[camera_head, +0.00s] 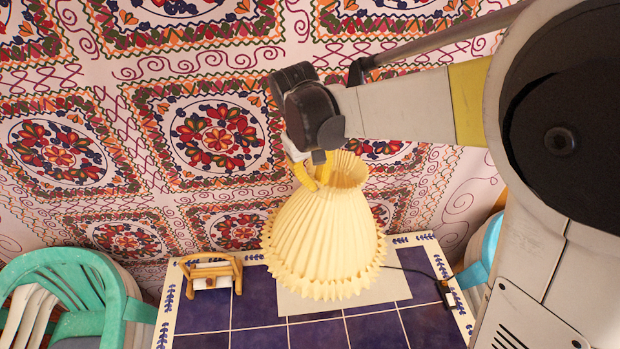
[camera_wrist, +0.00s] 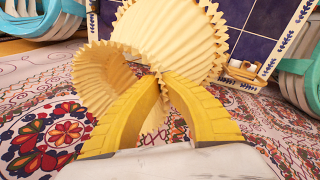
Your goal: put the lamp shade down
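The lamp shade (camera_head: 325,240) is cream, pleated and flared, with a narrow collar at the top. It is nearly upright, wide rim down, in front of the blue-tiled table (camera_head: 205,341) in the head view. My gripper (camera_head: 318,183) is at its narrow upper part, with the yellow fingers closed on the pleats. In the wrist view the fingertips of my gripper (camera_wrist: 163,82) meet at the waist of the lamp shade (camera_wrist: 170,35). Whether the lower rim touches the table is not clear.
A wooden napkin holder (camera_head: 211,273) stands at the table's left back. A pale flat sheet (camera_head: 385,290) lies under or behind the shade. A black cable (camera_head: 415,270) runs at the right. Green chairs (camera_head: 95,290) stand left, a blue one (camera_head: 480,265) right. Front tiles are clear.

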